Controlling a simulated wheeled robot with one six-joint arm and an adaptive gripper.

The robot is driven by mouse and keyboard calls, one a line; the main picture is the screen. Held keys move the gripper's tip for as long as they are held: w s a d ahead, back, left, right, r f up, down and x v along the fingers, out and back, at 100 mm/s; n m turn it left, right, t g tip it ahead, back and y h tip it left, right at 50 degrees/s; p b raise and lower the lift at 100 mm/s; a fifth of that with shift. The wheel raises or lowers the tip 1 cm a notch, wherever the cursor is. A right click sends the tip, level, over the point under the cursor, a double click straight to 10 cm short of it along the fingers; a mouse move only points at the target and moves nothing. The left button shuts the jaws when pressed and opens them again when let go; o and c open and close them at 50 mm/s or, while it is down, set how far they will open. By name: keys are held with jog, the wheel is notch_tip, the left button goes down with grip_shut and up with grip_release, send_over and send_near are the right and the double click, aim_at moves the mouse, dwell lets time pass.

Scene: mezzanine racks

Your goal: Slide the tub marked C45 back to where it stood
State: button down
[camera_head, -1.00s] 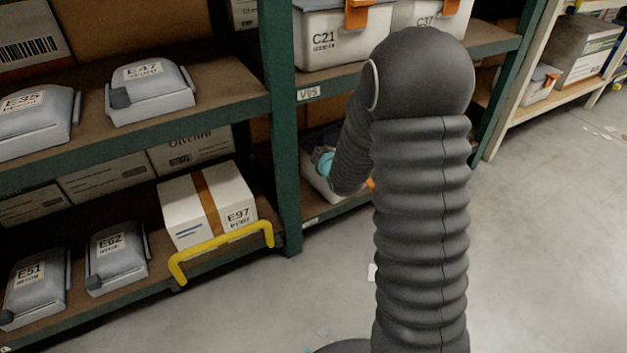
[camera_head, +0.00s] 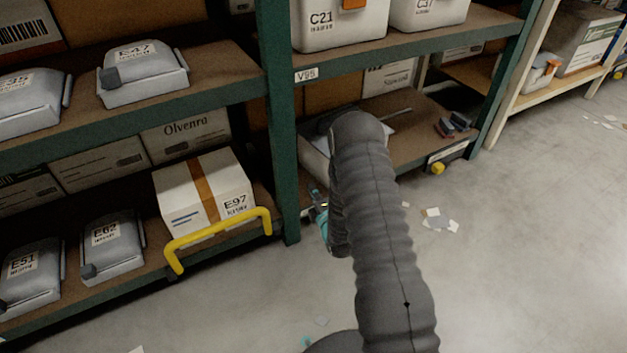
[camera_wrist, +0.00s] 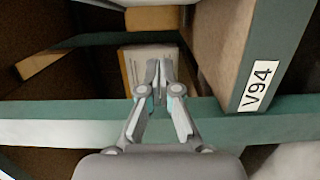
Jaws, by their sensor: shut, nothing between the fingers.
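A pale tub (camera_head: 313,160) stands on the lower shelf right of the green post, under the V95 tag, largely hidden behind my arm. No C45 mark is readable on it, so I cannot tell whether it is that tub. My gripper (camera_head: 318,200) is low in front of that bay, beside the green post, partly hidden by my arm. In the wrist view my gripper (camera_wrist: 158,72) has its fingers together and empty, in front of a green shelf beam (camera_wrist: 60,130) and a box (camera_wrist: 150,60) farther in.
Tubs C21 (camera_head: 335,25) and C37 (camera_head: 430,12) stand on the shelf above. The green post (camera_head: 279,130) stands close left of my gripper. A yellow rail (camera_head: 215,238) sticks out before box E97 (camera_head: 203,190). Paper scraps (camera_head: 438,218) lie on the floor.

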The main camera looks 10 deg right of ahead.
aim_at(313, 167)
jog(key=w, duration=0.3)
jog(key=w+a, duration=0.1)
jog(key=w, duration=0.5)
jog(key=shift+a, duration=0.3)
jog(key=shift+w+d, duration=0.25)
jog(key=shift+d, duration=0.35)
jog(key=shift+w+d, duration=0.2)
jog(key=shift+d, duration=0.4)
jog(key=shift+w+d, duration=0.35)
jog(key=shift+d, duration=0.35)
jog(key=shift+d+b, duration=0.1)
jog(key=shift+b, duration=0.3)
